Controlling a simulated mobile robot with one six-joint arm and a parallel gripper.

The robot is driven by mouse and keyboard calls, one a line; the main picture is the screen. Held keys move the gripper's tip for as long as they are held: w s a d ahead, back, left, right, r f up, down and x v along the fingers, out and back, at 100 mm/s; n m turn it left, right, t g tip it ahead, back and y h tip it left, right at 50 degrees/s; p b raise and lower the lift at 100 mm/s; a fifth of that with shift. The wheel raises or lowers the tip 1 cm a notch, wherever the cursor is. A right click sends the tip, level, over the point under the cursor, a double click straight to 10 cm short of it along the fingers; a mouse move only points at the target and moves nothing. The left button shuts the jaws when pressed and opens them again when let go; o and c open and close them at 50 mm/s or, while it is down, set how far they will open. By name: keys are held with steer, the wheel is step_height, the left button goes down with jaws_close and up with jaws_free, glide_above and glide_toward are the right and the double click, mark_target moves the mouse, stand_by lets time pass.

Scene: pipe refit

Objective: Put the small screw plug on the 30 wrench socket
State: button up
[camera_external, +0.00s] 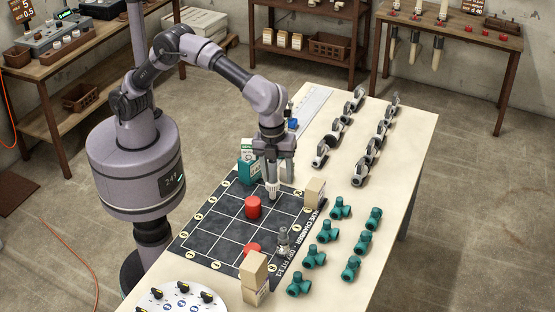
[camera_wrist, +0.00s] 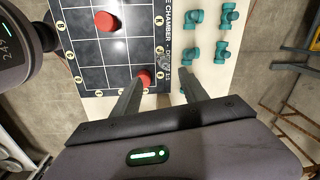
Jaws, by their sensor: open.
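My gripper (camera_external: 273,180) is open and points down over the far part of the dark gridded mat (camera_external: 205,225) on the table. Its two fingers (camera_wrist: 157,88) look apart and empty in the wrist view. A pale upright shape shows at the fingers in the external view; I cannot tell if it is a fingertip or a part behind. I cannot make out which part is the small screw plug or the 30 wrench socket.
Red cylinders (camera_external: 253,208) stand on the mat. Tan blocks (camera_external: 315,192) stand at its edges. Several teal fittings (camera_external: 314,257) and several grey-black parts (camera_external: 335,131) line the table's right side. A teal-white box (camera_external: 247,170) is by my gripper. A white disc (camera_external: 180,298) lies at the front.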

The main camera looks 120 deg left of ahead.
steer(key=s+a+r+n+t+y, duration=0.1)
steer(key=s+a+r+n+t, duration=0.2)
steer(key=s+r, duration=0.55)
steer(key=s+a+r+n, duration=0.4)
steer(key=s+r, duration=0.1)
steer(key=s, duration=0.7)
steer(key=s+a+f+n+t, duration=0.1)
steer(key=s+a+f+n, duration=0.1)
steer(key=s, duration=0.5)
steer(key=s+a+f+n+t, duration=0.1)
steer(key=s+n, duration=0.1)
steer(key=s, duration=0.5)
step_height(320, 180, down, 7)
steer(key=b, duration=0.6)
steer(key=shift+a+r+y, duration=0.15)
steer(key=shift+r+y, duration=0.05)
steer(key=shift+y, duration=0.2)
steer(key=shift+w, duration=0.15)
